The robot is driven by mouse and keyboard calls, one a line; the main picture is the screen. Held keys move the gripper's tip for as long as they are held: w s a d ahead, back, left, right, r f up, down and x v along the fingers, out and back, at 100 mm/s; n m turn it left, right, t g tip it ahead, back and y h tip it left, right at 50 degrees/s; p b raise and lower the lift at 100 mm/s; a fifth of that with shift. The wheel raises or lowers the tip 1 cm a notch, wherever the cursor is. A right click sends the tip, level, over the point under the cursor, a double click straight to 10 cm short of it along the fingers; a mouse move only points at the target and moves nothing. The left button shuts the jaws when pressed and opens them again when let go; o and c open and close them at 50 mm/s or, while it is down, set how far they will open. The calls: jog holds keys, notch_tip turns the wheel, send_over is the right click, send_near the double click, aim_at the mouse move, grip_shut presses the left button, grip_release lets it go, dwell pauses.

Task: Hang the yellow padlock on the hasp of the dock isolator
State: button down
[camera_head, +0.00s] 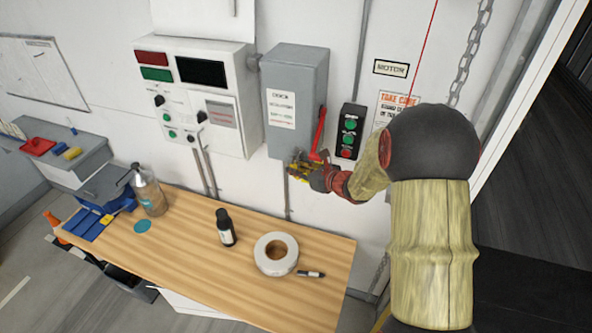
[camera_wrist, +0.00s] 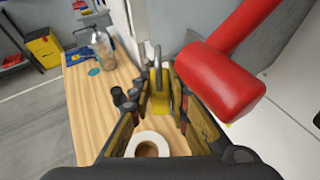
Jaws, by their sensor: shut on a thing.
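The dock isolator (camera_head: 292,92) is a grey box on the wall with a white label and a red lever (camera_head: 320,130) on its right side. The lever also shows large and close at the right of the wrist view (camera_wrist: 222,82). My gripper (camera_head: 303,168) is at the isolator's lower front, by the lever's lower end. In the wrist view it is shut on the yellow padlock (camera_wrist: 159,100), whose shackle points up between the fingers. The hasp cannot be made out in either view. In the head view the padlock cannot be told from the yellow fingers.
A wooden bench (camera_head: 185,260) below holds a white tape roll (camera_head: 262,262), a dark bottle (camera_head: 226,228), a marker (camera_head: 311,274) and a clear spray bottle (camera_head: 150,192). A control panel (camera_head: 196,95) is left of the isolator; a push-button box (camera_head: 349,131) is close on its right.

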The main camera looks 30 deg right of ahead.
dwell(0.4)
jog(key=c, duration=1.6)
grip_release()
jog(key=v, duration=1.2)
